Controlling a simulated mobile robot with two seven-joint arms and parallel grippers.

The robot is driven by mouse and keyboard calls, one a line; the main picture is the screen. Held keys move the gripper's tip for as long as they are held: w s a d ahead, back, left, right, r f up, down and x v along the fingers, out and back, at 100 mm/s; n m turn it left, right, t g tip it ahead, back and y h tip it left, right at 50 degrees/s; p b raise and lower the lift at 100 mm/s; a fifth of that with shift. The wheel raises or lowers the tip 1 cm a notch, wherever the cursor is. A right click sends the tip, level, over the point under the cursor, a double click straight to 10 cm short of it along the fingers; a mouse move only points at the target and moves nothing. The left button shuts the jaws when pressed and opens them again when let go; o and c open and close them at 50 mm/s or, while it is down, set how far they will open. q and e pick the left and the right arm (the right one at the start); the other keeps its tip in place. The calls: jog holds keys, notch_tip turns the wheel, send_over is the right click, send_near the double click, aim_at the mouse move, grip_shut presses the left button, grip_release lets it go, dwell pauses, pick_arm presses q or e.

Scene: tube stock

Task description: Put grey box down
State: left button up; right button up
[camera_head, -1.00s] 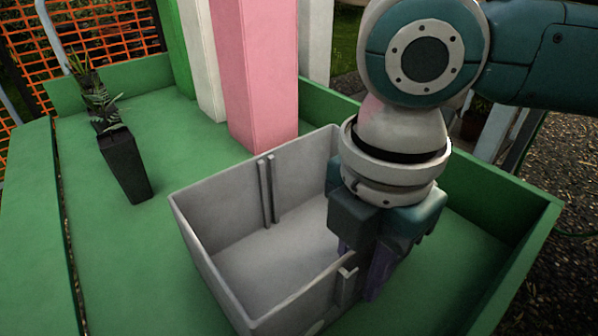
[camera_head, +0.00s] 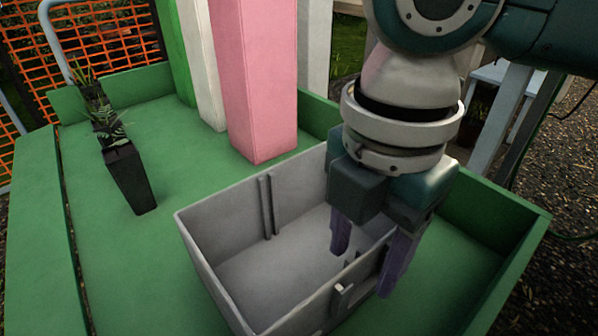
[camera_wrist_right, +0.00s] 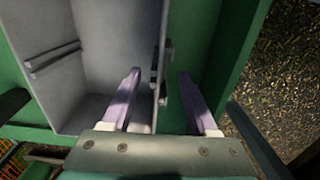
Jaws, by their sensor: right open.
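The grey box (camera_head: 222,225) stands upright and open-topped on the green table (camera_head: 130,255), and its inside looks empty. My right gripper (camera_head: 368,265) is above the box's right side wall, fingers pointing down. Its jaws are open, one purple finger inside the box and the other outside, with the wall between them. In the right wrist view the gripper (camera_wrist_right: 158,88) also straddles the wall of the grey box (camera_wrist_right: 115,30), with a gap to the fingers. My left gripper is not in view.
Pink (camera_head: 250,80) and white (camera_head: 203,65) upright posts stand behind the box. Dark planters (camera_head: 130,178) with small plants stand at the left. A raised green rim (camera_head: 490,215) borders the table's right side.

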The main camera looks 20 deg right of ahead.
notch_tip(320, 180, up, 6)
jog(key=shift+f+p, duration=0.1)
jog(key=shift+p, duration=0.85)
jog(key=shift+r, duration=0.6)
